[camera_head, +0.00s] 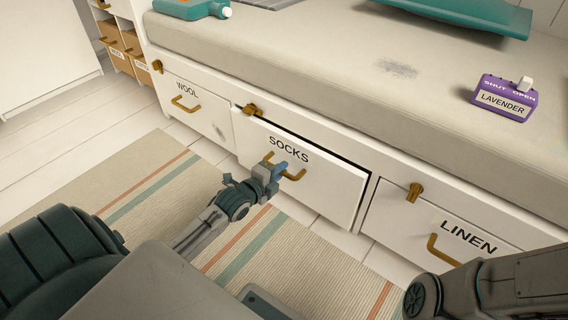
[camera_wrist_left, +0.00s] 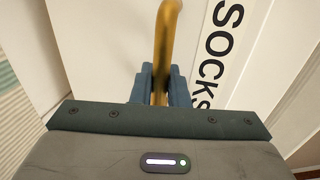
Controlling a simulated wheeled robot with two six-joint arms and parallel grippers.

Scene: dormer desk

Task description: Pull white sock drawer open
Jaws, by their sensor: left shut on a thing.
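The white sock drawer (camera_head: 318,183), labelled SOCKS, sits in the middle of the low bench front in the head view. It stands out a little from the front, with a dark gap along its top edge. Its brass handle (camera_head: 297,172) is on the drawer face below the label. My left gripper (camera_head: 276,171) is shut on this handle. In the left wrist view the handle (camera_wrist_left: 165,40) runs between the two blue fingers (camera_wrist_left: 158,85), beside the SOCKS label (camera_wrist_left: 219,55). My right gripper is out of view; a grey arm part shows at lower right.
A WOOL drawer (camera_head: 197,107) is to the left and a LINEN drawer (camera_head: 455,225) to the right, both shut. Brass latches (camera_head: 415,192) sit above the drawers. A purple LAVENDER box (camera_head: 503,98) rests on the cushion (camera_head: 330,55). A striped rug (camera_head: 140,190) covers the floor in front.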

